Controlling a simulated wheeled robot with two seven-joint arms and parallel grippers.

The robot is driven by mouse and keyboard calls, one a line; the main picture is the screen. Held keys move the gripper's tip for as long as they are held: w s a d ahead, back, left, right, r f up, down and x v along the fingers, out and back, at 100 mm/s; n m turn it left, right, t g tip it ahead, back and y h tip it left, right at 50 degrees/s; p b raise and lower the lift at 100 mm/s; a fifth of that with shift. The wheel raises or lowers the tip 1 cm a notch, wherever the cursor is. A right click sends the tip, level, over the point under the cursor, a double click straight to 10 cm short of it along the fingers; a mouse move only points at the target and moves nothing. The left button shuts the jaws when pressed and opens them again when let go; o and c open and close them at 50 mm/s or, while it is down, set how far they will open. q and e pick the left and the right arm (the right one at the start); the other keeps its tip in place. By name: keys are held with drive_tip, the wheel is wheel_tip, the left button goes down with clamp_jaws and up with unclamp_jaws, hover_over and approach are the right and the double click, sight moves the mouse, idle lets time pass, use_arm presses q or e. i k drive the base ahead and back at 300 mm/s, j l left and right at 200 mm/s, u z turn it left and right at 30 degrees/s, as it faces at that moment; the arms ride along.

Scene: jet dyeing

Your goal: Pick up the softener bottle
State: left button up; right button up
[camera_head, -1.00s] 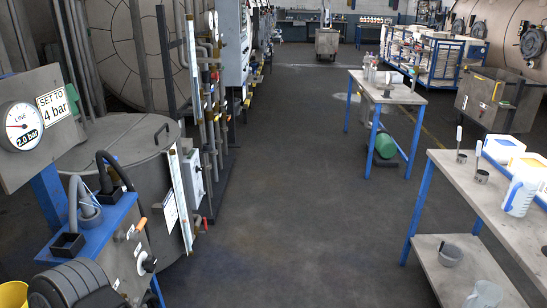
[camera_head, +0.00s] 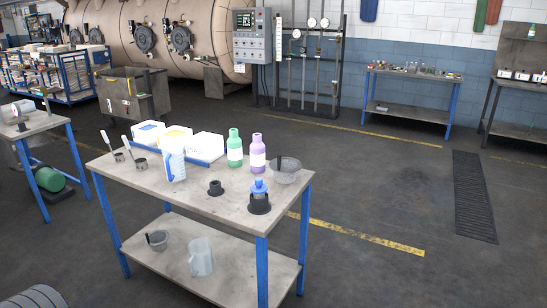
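Two capped bottles with white labels stand upright near the back of the worktable (camera_head: 205,203): a green bottle (camera_head: 235,148) and, just right of it, a purple bottle (camera_head: 257,153). The labels are too small to read, so I cannot tell which one is the softener. Neither gripper shows in the head view, and nothing touches the bottles.
A grey bowl (camera_head: 286,172) stands right of the purple bottle. A blue-topped item in a black holder (camera_head: 259,197) is in front. A white jug (camera_head: 173,160) and boxes in a blue tray (camera_head: 209,161) are left.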

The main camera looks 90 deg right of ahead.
sight(258, 148)
drive_tip(key=z, duration=2.8)
drive_tip(key=i+j+z, duration=0.7)
drive_tip(key=k+l, duration=0.05)
drive_tip(key=k, duration=0.05)
